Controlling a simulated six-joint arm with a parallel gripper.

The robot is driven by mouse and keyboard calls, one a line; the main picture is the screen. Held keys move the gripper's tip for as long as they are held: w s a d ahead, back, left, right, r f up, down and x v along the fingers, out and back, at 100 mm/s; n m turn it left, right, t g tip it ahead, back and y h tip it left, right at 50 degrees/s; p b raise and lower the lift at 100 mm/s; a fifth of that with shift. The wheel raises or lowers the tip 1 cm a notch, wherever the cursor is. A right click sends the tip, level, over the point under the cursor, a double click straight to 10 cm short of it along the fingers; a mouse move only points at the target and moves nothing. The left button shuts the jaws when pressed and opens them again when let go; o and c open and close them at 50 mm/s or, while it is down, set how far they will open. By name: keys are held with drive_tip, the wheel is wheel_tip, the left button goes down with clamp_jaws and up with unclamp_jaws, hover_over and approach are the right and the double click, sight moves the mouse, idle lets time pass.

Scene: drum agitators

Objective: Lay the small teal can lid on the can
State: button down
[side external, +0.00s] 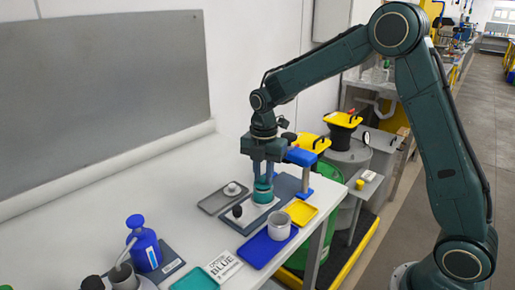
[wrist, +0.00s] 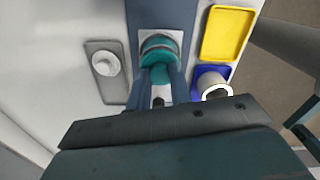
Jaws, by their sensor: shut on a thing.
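My gripper (side external: 264,182) points down over the grey-blue stand on the white table, its fingers shut on the small teal lid (wrist: 157,57) in the wrist view. The can (side external: 263,196) is teal and stands on a pale square plate directly beneath the fingertips. The lid and can overlap in both views, so I cannot tell whether they touch. The fingers hide part of both.
A grey tray (side external: 222,198) with a white knobbed piece lies left of the can. A black knob (side external: 237,211) is close in front. A yellow tray (side external: 300,213) and a blue tray (side external: 262,251) with a grey cup (side external: 279,226) lie right. A blue clamp post (side external: 303,160) stands behind.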

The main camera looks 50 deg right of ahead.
drive_tip(key=shift+f, duration=0.1)
idle(0.7)
drive_tip(key=c, duration=1.2)
unclamp_jaws()
drive_tip(key=shift+o, duration=0.5)
drive_tip(key=shift+o, duration=1.2)
drive_tip(key=shift+r, duration=0.85)
drive_tip(key=shift+r, duration=0.35)
drive_tip(key=shift+r, duration=0.15)
drive_tip(key=shift+r, duration=2.45)
